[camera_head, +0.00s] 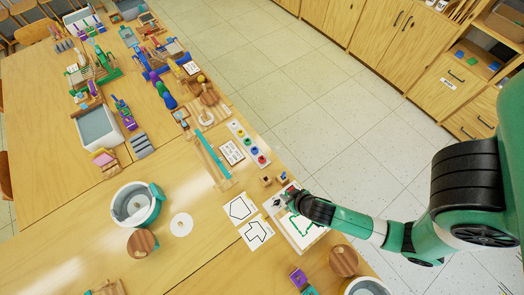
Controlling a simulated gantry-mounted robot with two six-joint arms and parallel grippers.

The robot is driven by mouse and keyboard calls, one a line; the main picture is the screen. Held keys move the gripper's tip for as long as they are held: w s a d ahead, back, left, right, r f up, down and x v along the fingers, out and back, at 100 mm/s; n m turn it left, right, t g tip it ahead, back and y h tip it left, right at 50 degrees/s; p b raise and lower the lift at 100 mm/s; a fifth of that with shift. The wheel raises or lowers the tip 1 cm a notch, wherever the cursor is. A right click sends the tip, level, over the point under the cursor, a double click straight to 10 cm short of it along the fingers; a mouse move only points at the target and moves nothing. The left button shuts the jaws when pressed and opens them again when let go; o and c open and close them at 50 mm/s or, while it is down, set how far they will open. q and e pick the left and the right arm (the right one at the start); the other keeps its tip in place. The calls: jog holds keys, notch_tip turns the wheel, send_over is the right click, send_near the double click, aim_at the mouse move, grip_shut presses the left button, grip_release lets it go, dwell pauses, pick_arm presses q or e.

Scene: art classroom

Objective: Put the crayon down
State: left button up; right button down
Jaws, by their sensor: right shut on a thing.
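My right arm comes in from the right, and its dark gripper (284,200) is over the upper left part of a drawing board (322,236) near the table's right edge. The gripper is shut on the crayon, which is too small and too covered by the fingers to make out. The white sheet on the board (299,231) carries a green outline, partly hidden by my arm. I cannot tell whether the crayon's tip touches the sheet. My left gripper is not in view.
Two white cards with black outlines (241,208) lie left of the board. Small wooden blocks (266,180) and a tray of coloured paint pots (249,144) are beyond it. A round white tub (131,206) stands at left.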

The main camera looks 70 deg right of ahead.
jog(key=w+d+f+b, duration=0.2)
jog(key=w+f, duration=0.1)
jog(key=w+d+f+b, duration=0.2)
jog(key=w+d, duration=0.1)
jog(key=w+d+f+b, duration=0.2)
jog(key=w+f, duration=0.1)
jog(key=w, duration=0.1)
jog(key=shift+d+f, duration=0.3)
jog(key=shift+d, duration=0.1)
jog(key=f, duration=0.1)
jog(key=f+b, duration=0.1)
jog(key=f, duration=0.1)
jog(key=w+f+b, duration=0.1)
jog(key=shift+d+f, duration=0.2)
jog(key=shift+d, duration=0.2)
jog(key=c, duration=0.9)
grip_release()
jog(key=shift+r, duration=0.15)
